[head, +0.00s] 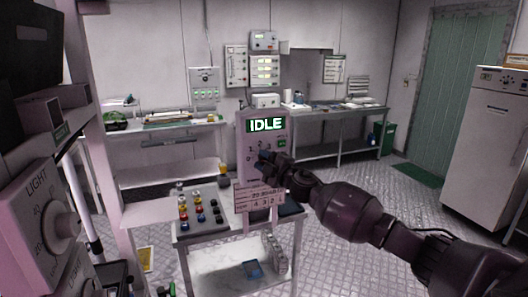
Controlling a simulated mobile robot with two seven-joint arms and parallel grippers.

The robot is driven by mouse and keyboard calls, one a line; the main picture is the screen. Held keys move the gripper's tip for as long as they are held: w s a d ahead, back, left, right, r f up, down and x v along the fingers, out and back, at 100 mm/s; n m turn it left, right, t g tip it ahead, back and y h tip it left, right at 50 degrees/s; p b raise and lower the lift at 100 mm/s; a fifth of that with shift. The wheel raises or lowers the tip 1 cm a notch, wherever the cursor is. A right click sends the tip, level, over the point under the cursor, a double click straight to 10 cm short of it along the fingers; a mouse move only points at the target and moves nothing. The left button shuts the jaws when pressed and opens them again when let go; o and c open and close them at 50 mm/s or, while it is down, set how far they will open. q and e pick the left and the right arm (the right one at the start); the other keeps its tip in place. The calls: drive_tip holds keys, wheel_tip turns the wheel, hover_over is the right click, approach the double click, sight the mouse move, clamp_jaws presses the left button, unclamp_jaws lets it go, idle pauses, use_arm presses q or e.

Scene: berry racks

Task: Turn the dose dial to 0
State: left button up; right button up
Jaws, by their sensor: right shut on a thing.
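A pink-grey upright panel box (246,122) stands at the trolley in the middle of the head view. Its lit green display (265,125) reads IDLE. Small dial markings, about 1, 2 and 0, show below the display on the left. The dose dial itself is mostly hidden by my right gripper. My right gripper (266,158) reaches in from the right and is shut on the dose dial at the panel's front. I cannot tell which number the dial points to. My left gripper is not in view.
A trolley (227,219) with several coloured small jars stands below left of the panel. A large LIGHT knob (60,222) is close at the left. Benches line the back wall. A white cabinet (487,150) stands right. Floor is clear at the lower middle right.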

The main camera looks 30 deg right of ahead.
drive_tip(key=n+g, duration=0.1)
drive_tip(key=n, duration=0.2)
drive_tip(key=shift+p, duration=0.4)
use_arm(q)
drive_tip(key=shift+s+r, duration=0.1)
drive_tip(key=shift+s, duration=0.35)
use_arm(e)
drive_tip(key=shift+n+g, duration=0.6)
drive_tip(key=shift+n, duration=0.8)
drive_tip(key=shift+f, duration=0.1)
drive_tip(key=o, duration=0.9)
drive_tip(key=shift+o, duration=0.2)
use_arm(q)
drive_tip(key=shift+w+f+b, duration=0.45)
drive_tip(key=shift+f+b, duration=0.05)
drive_tip(key=shift+b, duration=0.75)
use_arm(e)
drive_tip(key=s+d, duration=0.1)
drive_tip(key=s, duration=0.9)
drive_tip(key=shift+s+d+r, duration=0.3)
drive_tip(key=shift+s+r, duration=0.05)
drive_tip(key=shift+r, duration=0.05)
